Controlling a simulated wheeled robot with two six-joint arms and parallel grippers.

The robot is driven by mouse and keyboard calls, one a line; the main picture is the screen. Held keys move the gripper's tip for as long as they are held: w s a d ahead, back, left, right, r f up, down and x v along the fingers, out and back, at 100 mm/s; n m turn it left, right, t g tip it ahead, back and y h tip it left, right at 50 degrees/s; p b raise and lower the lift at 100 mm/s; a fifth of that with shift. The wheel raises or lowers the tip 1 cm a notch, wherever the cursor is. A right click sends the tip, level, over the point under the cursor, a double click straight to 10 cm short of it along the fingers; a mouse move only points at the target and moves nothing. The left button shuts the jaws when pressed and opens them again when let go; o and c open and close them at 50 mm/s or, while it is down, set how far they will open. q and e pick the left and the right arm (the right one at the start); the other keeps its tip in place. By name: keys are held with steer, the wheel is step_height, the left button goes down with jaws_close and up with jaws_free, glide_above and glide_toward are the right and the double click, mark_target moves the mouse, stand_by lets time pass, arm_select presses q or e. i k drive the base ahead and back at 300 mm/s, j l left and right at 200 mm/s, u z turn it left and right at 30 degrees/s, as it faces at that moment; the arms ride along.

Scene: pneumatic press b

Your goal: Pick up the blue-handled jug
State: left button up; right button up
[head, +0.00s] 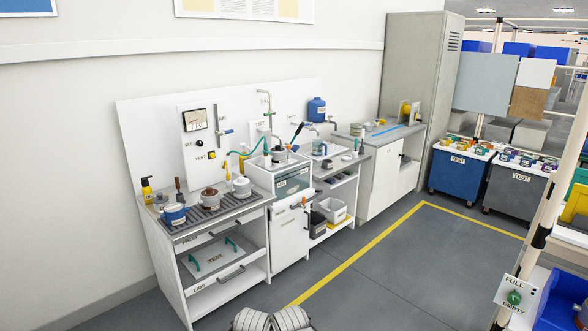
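I cannot clearly make out a blue-handled jug; things on the bench are small in the head view. A small pale vessel with a bluish edge (319,148) stands on the counter right of the sink unit, but I cannot tell whether it is a jug. A blue canister (316,109) is at the wall panel above it. A blue pot (174,214) sits at the left end of the stove-like unit. Neither of my grippers shows. Only rounded grey parts, likely mine, show at the bottom edge.
The bench has a stove-like unit (214,212), a sink unit (281,174) and a shelf unit with a white bin (332,210). A tall grey cabinet (418,60) stands behind. Blue (458,172) and grey (515,190) carts are right. Floor inside the yellow line (355,258) is clear.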

mark_target(317, 145)
steer(key=i+l+z, duration=0.3)
steer(key=i, duration=0.45)
steer(key=i+z, duration=0.35)
steer(key=i, duration=0.35)
steer(key=i+u, duration=0.1)
steer(key=i, duration=0.4)
steer(key=i+l, duration=0.1)
steer(key=i, duration=0.4)
steer(key=i+u, duration=0.15)
steer(key=i, duration=0.4)
steer(key=i+l+u, duration=0.1)
steer(key=i, duration=0.4)
steer(key=i+l, duration=0.25)
steer(key=i, duration=0.25)
steer(key=j+u, duration=0.05)
